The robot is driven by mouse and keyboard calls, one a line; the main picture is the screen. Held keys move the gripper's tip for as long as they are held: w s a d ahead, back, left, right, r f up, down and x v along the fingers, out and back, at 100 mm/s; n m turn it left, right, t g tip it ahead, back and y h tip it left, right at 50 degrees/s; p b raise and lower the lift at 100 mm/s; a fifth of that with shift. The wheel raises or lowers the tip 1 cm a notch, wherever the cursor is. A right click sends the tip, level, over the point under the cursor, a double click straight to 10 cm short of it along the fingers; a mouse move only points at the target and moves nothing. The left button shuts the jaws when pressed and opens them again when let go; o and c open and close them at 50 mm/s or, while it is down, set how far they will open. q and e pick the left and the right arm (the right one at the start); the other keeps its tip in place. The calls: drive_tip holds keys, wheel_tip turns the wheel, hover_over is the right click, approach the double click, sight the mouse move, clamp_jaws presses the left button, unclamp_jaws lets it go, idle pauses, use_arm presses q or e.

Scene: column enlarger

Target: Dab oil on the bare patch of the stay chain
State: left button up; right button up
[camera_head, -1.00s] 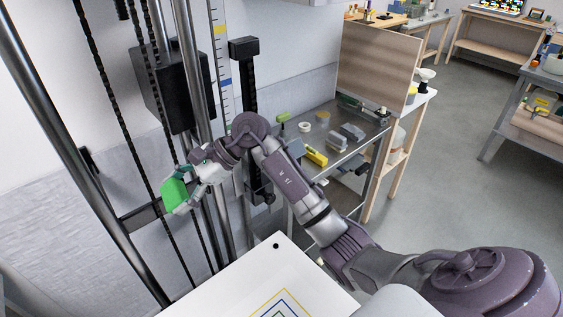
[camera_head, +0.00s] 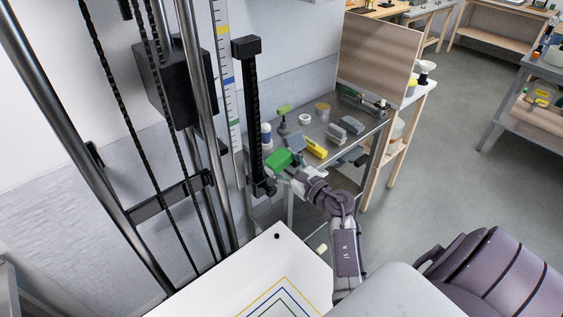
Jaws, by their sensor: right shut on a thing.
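Dark chains hang at the left among the steel columns, one further left (camera_head: 116,95) and one nearer the middle (camera_head: 157,95). I cannot tell which is the stay chain, and no bare patch can be made out. My right gripper (camera_head: 284,168) is shut on a green block-like thing (camera_head: 278,160). It holds this by the near left corner of the metal cart (camera_head: 337,151), beside the foot of the black upright (camera_head: 249,105), well right of the chains. I cannot tell whether the green thing touches anything. My left gripper is out of view.
A black box (camera_head: 172,82) hangs beside the chains, and a crossbar (camera_head: 160,200) joins the columns below. The cart carries a yellow thing (camera_head: 315,147), a blue-and-white can (camera_head: 266,135) and grey blocks (camera_head: 344,130). A white board (camera_head: 215,287) lies in front.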

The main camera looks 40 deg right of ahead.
drive_tip(key=shift+w+a+b, duration=0.15)
drive_tip(key=shift+w+b, duration=0.1)
drive_tip(key=shift+w, duration=1)
drive_tip(key=shift+w+a+b, duration=0.1)
drive_tip(key=shift+w+b, duration=0.15)
drive_tip(key=shift+w, duration=1)
drive_tip(key=shift+a+f+b, duration=0.55)
drive_tip(key=shift+a+f, duration=0.2)
drive_tip(key=shift+a, duration=0.1)
drive_tip(key=shift+w, duration=0.9)
idle(0.4)
